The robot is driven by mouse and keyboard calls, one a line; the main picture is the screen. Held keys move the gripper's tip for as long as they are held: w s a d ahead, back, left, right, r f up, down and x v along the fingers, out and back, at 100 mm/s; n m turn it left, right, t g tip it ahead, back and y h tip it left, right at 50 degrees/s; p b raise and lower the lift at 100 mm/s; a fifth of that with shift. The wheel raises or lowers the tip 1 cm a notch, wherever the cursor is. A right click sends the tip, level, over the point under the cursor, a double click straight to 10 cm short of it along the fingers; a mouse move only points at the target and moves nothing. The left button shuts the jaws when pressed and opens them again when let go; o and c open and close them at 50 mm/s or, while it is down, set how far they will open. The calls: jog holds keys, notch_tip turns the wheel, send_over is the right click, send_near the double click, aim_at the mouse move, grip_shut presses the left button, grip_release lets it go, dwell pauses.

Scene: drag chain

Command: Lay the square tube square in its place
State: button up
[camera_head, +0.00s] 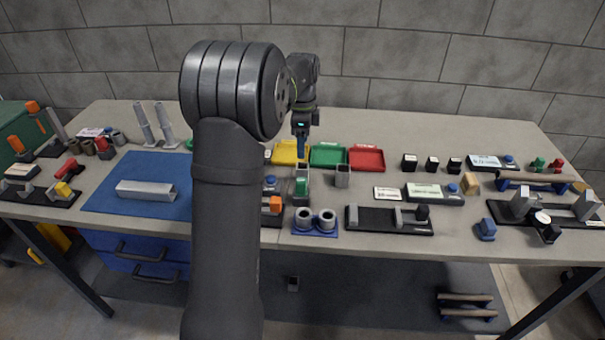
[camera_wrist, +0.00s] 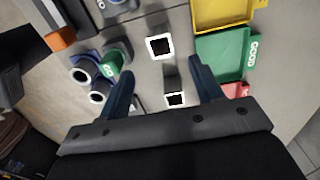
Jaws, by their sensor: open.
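My gripper (camera_head: 301,160) points down above the middle of the table, open and empty. In the wrist view its two blue fingers (camera_wrist: 163,85) are spread apart. A short grey square tube (camera_head: 343,176) stands upright, hollow end up; in the wrist view its pale square rim (camera_wrist: 175,92) appears between the fingers, apart from both. A second upright square tube (camera_wrist: 160,46) is beside it, farther up in the wrist view. A long light grey bar (camera_head: 146,190) lies on the blue mat (camera_head: 108,200) at left. I cannot tell which place belongs to the tube.
Yellow (camera_head: 288,157), green (camera_head: 328,155) and red (camera_head: 367,158) trays stand behind the tubes. A green part (camera_head: 302,186) and a blue holder with two round tubes (camera_head: 315,224) are close in front. A black fixture (camera_head: 375,220) lies front right.

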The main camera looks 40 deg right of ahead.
aim_at(303, 172)
notch_tip(303, 172, down, 12)
jog(key=shift+r, duration=0.2)
jog(key=c, duration=1.3)
jog(key=shift+o, duration=0.2)
jog(key=shift+r, duration=0.1)
jog(key=shift+r, duration=0.6)
notch_tip(303, 172, up, 3)
jog(key=shift+w+f, duration=0.1)
jog(key=shift+f, duration=0.05)
jog(key=s+d+r, duration=0.2)
jog(key=s+r, duration=0.5)
jog(key=s, duration=0.4)
jog(key=s+d+f+n, duration=0.1)
jog(key=s+d+n, duration=0.1)
jog(key=s+n, duration=1)
jog(key=shift+s+f+n, duration=0.4)
jog(key=shift+n, duration=2.6)
